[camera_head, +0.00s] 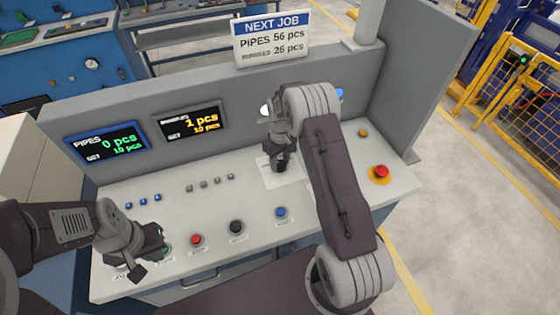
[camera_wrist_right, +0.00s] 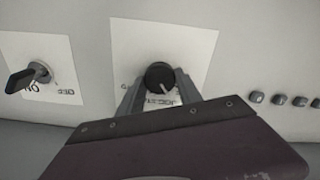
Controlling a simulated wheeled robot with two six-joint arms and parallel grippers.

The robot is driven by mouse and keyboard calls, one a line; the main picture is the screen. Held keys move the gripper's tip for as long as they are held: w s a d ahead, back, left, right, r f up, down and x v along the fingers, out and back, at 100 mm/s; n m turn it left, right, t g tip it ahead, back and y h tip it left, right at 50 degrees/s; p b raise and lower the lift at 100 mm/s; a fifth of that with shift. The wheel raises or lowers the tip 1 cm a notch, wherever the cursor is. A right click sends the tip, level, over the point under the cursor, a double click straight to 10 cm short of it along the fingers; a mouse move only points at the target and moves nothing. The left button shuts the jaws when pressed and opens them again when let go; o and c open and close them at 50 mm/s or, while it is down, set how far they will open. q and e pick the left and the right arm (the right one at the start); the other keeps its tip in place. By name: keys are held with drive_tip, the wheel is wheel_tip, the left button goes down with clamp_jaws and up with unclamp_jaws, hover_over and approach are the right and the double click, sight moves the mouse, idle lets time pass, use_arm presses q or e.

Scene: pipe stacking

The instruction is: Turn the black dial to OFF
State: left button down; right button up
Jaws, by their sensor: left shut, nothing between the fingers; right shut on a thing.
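The black dial (camera_wrist_right: 160,77) sits on a white label plate (camera_wrist_right: 190,40) in the right wrist view, and its white pointer line points down and slightly right there. My right gripper (camera_wrist_right: 158,82) is shut on the dial, with one finger on each side. The plate's lettering looks upside down and is partly hidden by the fingers. In the head view my right gripper (camera_head: 280,165) reaches down onto the plate (camera_head: 268,178) and hides the dial. My left gripper (camera_head: 155,245) is shut and empty by a green button (camera_head: 167,250) at the panel's lower left.
A black-handled switch (camera_wrist_right: 28,75) marked ON and OFF is beside the dial. Red (camera_head: 196,240), black (camera_head: 236,227) and blue (camera_head: 281,212) buttons line the front. A red emergency button (camera_head: 380,172) is at right. Two displays (camera_head: 106,143) stand behind the panel.

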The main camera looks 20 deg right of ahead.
sight(280, 163)
drive_tip(key=n, duration=0.4)
drive_tip(key=shift+r+n, duration=0.1)
drive_tip(key=shift+n, duration=0.6)
drive_tip(key=o, duration=1.1)
drive_tip(key=shift+o, duration=1.3)
drive_tip(key=shift+s, duration=0.1)
drive_tip(key=shift+r, duration=0.35)
wheel_tip(280, 163, up, 8)
drive_tip(key=shift+f+b, duration=0.1)
drive_tip(key=shift+b, duration=0.6)
drive_tip(key=shift+r, duration=0.3)
